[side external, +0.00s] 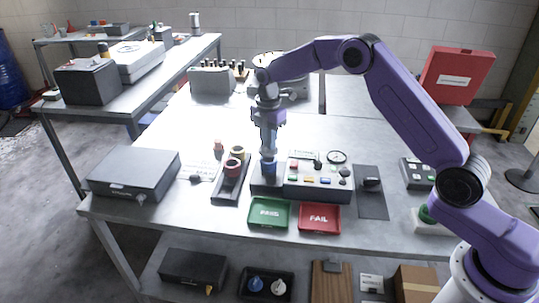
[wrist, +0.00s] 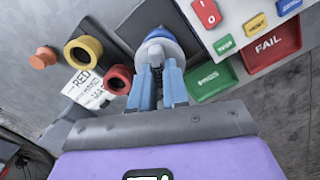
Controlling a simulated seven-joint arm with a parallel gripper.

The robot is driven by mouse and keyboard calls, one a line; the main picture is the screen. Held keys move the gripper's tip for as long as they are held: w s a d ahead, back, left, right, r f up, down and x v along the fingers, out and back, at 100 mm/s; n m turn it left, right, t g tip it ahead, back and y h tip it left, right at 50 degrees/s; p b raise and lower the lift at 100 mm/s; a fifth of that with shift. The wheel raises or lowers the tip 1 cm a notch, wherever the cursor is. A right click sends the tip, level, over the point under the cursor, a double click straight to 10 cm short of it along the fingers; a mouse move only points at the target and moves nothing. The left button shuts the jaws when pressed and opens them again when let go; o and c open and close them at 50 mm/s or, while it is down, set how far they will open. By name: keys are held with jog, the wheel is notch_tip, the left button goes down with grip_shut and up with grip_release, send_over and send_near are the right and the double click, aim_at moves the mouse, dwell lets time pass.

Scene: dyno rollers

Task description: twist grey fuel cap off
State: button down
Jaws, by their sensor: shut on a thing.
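My gripper (wrist: 158,66) points down, with its two blue fingers close around a rounded piece, taken as the fuel cap (wrist: 160,42). The cap has a pale grey-white top and a blue band, and the fingers hide part of it. In the side view my gripper (side external: 268,150) is over the dark grey block (side external: 263,187) at the left end of the control panel. A small blue part (side external: 268,169) shows under the fingers there, low against the block. I cannot tell whether the cap is seated or lifted.
The button panel (side external: 318,181) is close on the right. A dark tray (side external: 219,192) with red and yellow rings stands on the left. A green tray (side external: 268,213) and a red FAIL tray (side external: 320,218) lie in front. A grey case (side external: 134,174) is farther left.

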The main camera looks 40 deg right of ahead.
jog(key=shift+r, duration=1.7)
jog(key=shift+s, duration=0.1)
